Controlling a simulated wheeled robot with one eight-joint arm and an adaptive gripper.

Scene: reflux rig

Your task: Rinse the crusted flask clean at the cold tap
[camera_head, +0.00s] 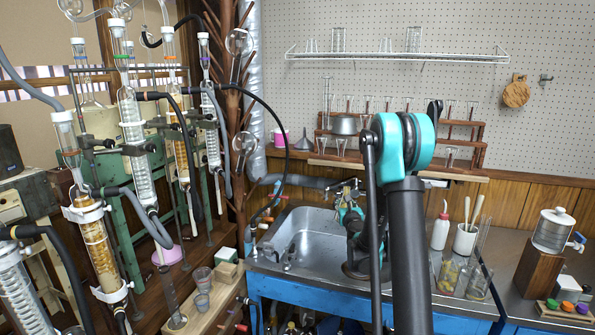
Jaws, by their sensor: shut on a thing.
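The steel sink (300,238) is set in the bench at the middle of the head view. The metal tap (344,187) stands at its back edge. My arm rises in front of the sink and bends back down to it. My gripper (358,268) is partly seen, low at the sink's right side behind my arm. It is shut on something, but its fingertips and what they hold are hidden. I cannot make out the crusted flask or any running water.
Glass columns with hoses (130,120) crowd the left. A wash bottle (441,228), a white pot of tools (465,240) and glass jars (448,276) stand right of the sink. A wooden rack of glassware (465,131) stands behind. The left part of the basin is clear.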

